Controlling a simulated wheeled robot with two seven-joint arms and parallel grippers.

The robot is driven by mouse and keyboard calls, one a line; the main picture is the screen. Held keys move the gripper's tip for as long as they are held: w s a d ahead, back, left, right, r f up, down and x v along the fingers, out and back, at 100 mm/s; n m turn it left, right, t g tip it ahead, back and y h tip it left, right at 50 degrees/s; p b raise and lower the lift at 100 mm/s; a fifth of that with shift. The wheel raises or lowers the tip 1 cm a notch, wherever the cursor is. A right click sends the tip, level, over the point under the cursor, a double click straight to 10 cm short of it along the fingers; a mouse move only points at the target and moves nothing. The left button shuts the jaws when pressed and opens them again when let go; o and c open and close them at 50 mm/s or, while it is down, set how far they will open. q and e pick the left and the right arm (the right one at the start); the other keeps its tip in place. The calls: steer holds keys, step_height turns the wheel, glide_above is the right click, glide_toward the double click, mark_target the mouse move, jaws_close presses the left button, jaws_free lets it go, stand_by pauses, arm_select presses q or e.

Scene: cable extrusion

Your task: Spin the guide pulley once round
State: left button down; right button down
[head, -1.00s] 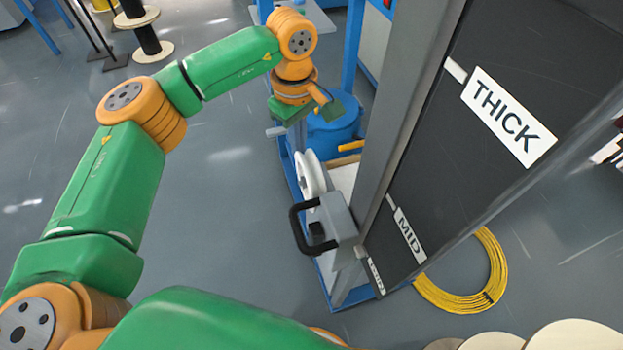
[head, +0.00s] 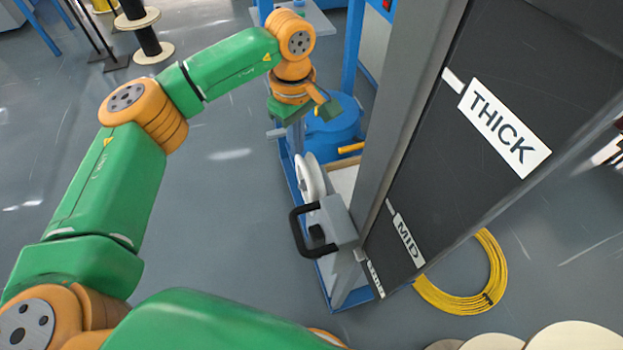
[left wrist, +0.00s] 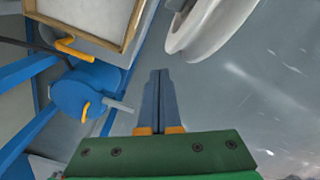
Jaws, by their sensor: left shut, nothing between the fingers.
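The guide pulley, a white grooved wheel (head: 309,178), stands on edge at the left side of the blue-framed stand in the head view. It also shows large at the top of the left wrist view (left wrist: 212,25), cut off by the frame's edge. My left gripper (head: 298,143) points down, above and a little behind the pulley in the head view. In the left wrist view its two grey fingers (left wrist: 160,76) are together and empty. The tips appear just below and left of the pulley's rim, with a visible gap. My right gripper is out of view.
A grey box with a black handle (head: 318,229) sits in front of the pulley. A dark panel with THICK and MID labels (head: 440,170) stands right. A yellow cable coil (head: 487,285) lies on the floor.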

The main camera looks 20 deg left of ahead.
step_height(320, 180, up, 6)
steer(key=p, duration=0.6)
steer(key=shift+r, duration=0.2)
